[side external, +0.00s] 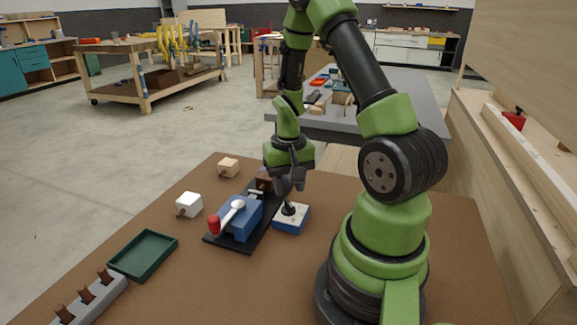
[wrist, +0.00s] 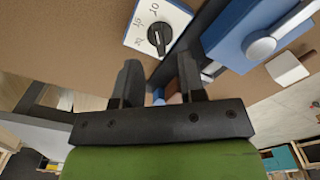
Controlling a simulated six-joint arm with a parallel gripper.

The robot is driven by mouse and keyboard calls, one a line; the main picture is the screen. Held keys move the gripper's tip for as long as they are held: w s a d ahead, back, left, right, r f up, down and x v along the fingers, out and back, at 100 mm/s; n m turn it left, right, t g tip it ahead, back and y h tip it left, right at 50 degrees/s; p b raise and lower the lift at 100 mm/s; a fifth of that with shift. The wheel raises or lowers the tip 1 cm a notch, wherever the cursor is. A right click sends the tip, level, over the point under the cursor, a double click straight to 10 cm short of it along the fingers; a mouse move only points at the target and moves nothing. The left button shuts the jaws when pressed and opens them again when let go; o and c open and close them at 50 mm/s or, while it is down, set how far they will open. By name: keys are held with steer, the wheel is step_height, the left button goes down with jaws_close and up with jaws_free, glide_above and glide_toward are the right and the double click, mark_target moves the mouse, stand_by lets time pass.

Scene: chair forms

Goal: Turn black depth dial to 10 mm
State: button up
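The black depth dial (side external: 290,209) stands on a small white-topped plate with blue sides (side external: 291,220), to the right of the blue jig. In the wrist view the dial (wrist: 159,38) shows near the top, with dark markings on the white plate (wrist: 172,16) beside it. My gripper (side external: 291,186) is just above the dial, pointing down. In the wrist view my gripper (wrist: 159,66) has its fingers apart with nothing between them, and the dial appears beyond the tips.
The blue jig (side external: 240,215) with a white lever and red knob (side external: 214,224) sits on a black base close left. A white cube (side external: 188,204), wooden cube (side external: 228,167), green tray (side external: 143,254) and grey pegged rack (side external: 92,301) stand farther left. The table's front middle is clear.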

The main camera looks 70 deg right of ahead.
mark_target(288, 202)
steer(key=shift+r, duration=2.7)
steer(key=w+a+r+n+t, duration=0.1)
steer(key=a+r+n+t, duration=0.25)
steer(key=a+r, duration=0.65)
steer(key=s+a+r+n+t+y, duration=0.2)
steer(key=s+a+r+t, duration=0.1)
steer(key=s+a+r, duration=0.3)
steer(key=a+r, duration=0.1)
steer(key=a, duration=0.1)
steer(key=shift+s+a+r+n+t, duration=0.15)
steer(key=shift+a+r+n+t, duration=0.2)
steer(key=shift+r, duration=0.05)
